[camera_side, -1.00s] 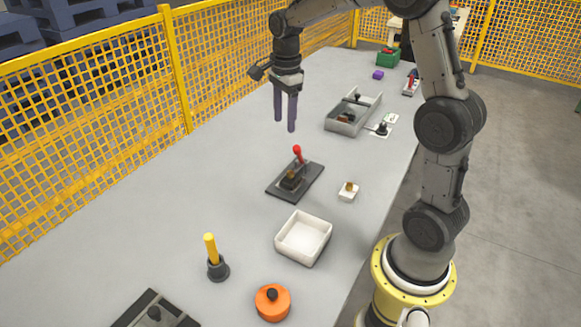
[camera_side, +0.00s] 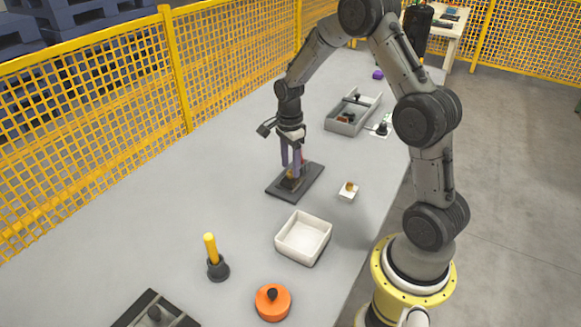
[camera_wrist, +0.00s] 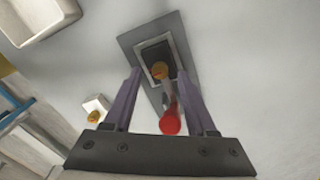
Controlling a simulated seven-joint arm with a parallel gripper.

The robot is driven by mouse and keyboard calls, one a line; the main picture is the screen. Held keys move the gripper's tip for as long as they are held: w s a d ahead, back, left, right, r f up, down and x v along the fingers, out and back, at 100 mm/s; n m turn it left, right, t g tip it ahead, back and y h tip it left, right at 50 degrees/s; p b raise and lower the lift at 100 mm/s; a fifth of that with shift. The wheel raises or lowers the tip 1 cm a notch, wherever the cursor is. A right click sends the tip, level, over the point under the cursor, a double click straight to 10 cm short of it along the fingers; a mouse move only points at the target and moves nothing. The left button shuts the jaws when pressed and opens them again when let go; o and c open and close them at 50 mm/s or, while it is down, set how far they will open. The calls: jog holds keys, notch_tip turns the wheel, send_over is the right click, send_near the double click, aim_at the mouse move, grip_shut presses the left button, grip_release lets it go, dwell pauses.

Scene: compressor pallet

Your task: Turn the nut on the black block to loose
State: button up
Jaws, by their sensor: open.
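The black block (camera_wrist: 153,51) sits on a dark grey plate (camera_side: 312,182), with a brass nut (camera_wrist: 159,71) on it. A red-knobbed lever (camera_wrist: 172,120) rises beside the nut and shows between my fingers in the wrist view. My gripper (camera_side: 291,172) is open and points down over the block. In the wrist view its fingertips (camera_wrist: 159,76) lie on either side of the nut, with gaps visible. I cannot tell whether they have reached the nut's height. In the side view my fingers partly hide the nut and lever.
A small white block with a brass nut (camera_side: 348,190) stands right of the plate. A white open tray (camera_side: 305,238) is in front. A grey divided bin (camera_side: 352,113) stands behind. A yellow peg (camera_side: 211,249) and orange disc (camera_side: 272,302) are nearer. The table left of the plate is clear.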

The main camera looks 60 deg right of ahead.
jog(key=shift+f, duration=0.65)
grip_shut()
